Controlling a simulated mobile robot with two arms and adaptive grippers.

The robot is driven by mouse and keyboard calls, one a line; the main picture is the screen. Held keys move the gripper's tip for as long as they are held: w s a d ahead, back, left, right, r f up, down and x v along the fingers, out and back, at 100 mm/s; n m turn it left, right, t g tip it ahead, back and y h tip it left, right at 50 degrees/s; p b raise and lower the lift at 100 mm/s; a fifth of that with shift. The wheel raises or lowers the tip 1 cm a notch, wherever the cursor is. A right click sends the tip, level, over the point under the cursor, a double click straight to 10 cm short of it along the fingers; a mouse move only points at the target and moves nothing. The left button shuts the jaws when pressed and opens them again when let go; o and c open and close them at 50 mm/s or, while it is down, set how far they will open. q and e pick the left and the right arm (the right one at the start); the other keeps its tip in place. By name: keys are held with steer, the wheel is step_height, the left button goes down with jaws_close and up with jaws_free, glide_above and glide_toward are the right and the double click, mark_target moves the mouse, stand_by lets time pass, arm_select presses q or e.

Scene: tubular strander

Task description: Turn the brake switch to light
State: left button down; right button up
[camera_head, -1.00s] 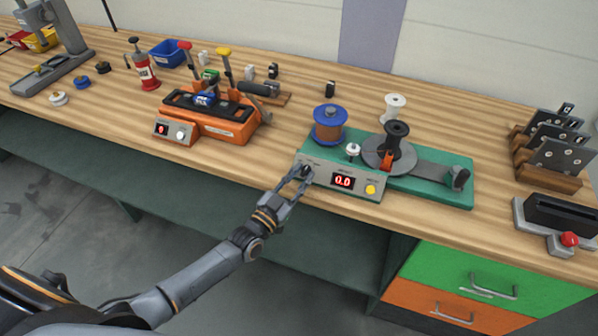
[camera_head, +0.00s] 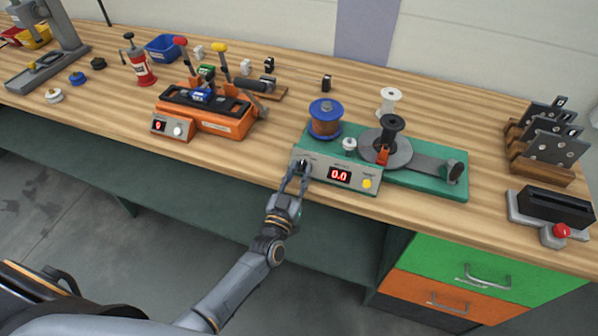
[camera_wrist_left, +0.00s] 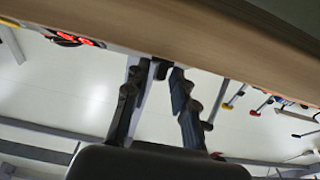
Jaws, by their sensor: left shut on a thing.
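The green-based strander (camera_head: 425,178) stands at the front of the bench. Its grey front panel (camera_head: 320,175) has a red display reading 0.0 and a yellow button (camera_head: 367,184). The brake switch (camera_head: 304,163), a small dark knob, is at the panel's left end. My left gripper (camera_head: 297,172) reaches it from the front and is shut on it, its fingertips partly covering it. In the left wrist view the two fingers (camera_wrist_left: 160,75) meet around a small dark piece, and the red display (camera_wrist_left: 70,40) shows at the upper left. The switch's exact setting is too small to read.
A blue-flanged copper spool (camera_head: 325,118), a white knob (camera_head: 349,143) and a dark spool (camera_head: 391,130) are on the strander. An orange device (camera_head: 215,120) stands to the left. A black-slotted box with a red button (camera_head: 561,230) is at the right.

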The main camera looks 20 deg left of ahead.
arm_select(q)
steer(key=c, duration=1.4)
jaws_free()
steer(key=s, duration=0.4)
steer(key=s+f, duration=0.1)
steer(key=s, duration=0.3)
steer(key=s+f, duration=0.1)
steer(key=s, duration=0.3)
steer(key=shift+a, duration=0.2)
steer(key=shift+w, duration=0.1)
